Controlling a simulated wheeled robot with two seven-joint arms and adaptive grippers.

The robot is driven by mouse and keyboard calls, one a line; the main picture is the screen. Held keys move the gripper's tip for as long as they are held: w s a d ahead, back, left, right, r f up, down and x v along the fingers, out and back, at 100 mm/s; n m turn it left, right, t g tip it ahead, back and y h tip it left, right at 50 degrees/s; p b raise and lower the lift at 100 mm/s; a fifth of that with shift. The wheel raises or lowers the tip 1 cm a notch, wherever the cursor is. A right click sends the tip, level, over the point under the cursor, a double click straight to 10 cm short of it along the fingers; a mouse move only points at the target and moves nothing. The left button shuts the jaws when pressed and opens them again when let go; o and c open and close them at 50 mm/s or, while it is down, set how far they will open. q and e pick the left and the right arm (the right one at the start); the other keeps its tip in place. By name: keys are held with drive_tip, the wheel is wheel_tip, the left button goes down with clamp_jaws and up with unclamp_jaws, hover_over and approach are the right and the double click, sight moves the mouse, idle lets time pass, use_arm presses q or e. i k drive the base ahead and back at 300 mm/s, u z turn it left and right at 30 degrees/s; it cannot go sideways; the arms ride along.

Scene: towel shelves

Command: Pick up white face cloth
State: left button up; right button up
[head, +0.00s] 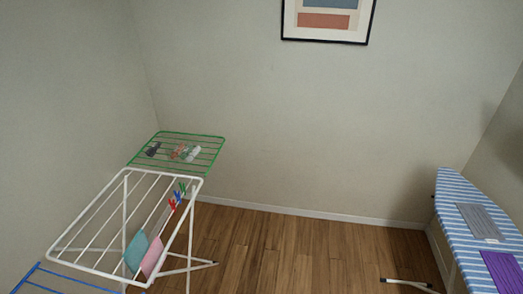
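No cloth that I can clearly identify as a white face cloth is in view. A small white item (193,153) lies on the green wire rack (176,134) at the back left; it is too small to tell what it is. A teal cloth (136,251) and a pink cloth (152,257) hang at the right end of the white drying rack (79,215). Neither of my grippers shows in the head view.
A grey striped cloth (480,222) and a purple cloth (504,270) lie on the blue-striped ironing board (455,211) at the right. Blue bars (70,281) show at the lower left. The wooden floor (290,255) between is clear.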

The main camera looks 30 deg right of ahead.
sight(191, 158)
drive_tip(key=z, duration=0.15)
drive_tip(key=k, duration=0.35)
drive_tip(key=z, duration=0.6)
drive_tip(key=i, duration=0.8)
drive_tip(key=z, duration=0.5)
drive_tip(key=i, duration=0.9)
drive_tip(key=u, duration=0.95)
drive_tip(key=i, duration=0.9)
drive_tip(key=u, duration=1.1)
